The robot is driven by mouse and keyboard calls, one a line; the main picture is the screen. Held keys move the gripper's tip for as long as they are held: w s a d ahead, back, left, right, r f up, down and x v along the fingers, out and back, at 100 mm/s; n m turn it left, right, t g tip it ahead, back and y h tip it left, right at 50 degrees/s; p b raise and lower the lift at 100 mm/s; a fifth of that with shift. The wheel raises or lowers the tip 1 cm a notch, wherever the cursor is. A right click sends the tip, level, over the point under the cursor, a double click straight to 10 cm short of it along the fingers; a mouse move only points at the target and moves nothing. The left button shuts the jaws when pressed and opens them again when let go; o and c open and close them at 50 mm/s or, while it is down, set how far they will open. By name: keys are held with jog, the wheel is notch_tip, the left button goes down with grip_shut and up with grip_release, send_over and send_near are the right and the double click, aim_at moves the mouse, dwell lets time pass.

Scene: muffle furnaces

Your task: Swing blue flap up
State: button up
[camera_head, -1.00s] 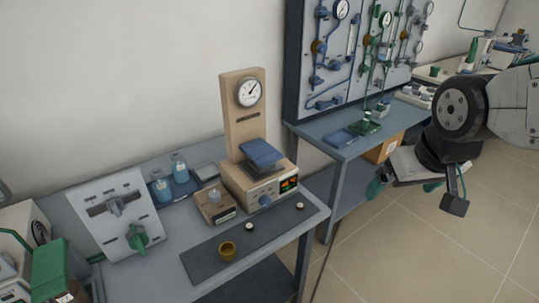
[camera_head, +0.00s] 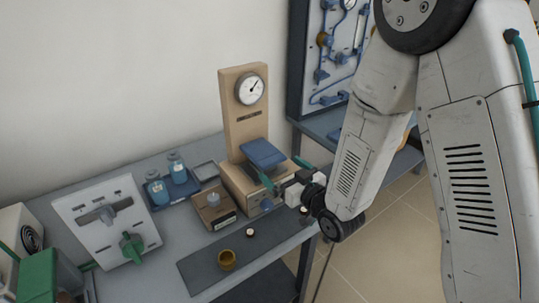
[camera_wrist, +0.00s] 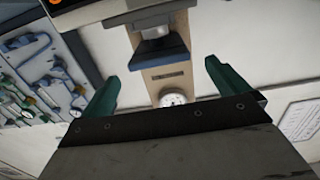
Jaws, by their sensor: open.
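The blue flap (camera_head: 263,153) is a flat slab on the front of a beige instrument (camera_head: 243,115) with a round dial, above its control box. It also shows in the wrist view (camera_wrist: 160,50), above the dial in that picture. My gripper (camera_head: 285,173) is in front of and just right of the flap in the head view. Its teal fingers are spread, with nothing between them. In the wrist view my gripper (camera_wrist: 165,86) frames the beige column, and the flap is beyond the fingertips. I see no contact. My arm hides part of the instrument's front.
A small beige device (camera_head: 214,207), a blue tray with bottles (camera_head: 172,186) and a white panel with a green knob (camera_head: 107,221) stand left. A gauge board (camera_head: 330,50) is at right.

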aim_at(269, 158)
jog(key=shift+s+a+f, duration=0.15)
jog(key=shift+a+f, duration=0.05)
jog(key=shift+a+y, duration=0.1)
jog(key=shift+y, duration=0.2)
jog(key=x, duration=0.7)
jog(key=shift+w+d+r, duration=0.1)
jog(key=shift+w+d, duration=0.15)
jog(key=shift+w, duration=0.2)
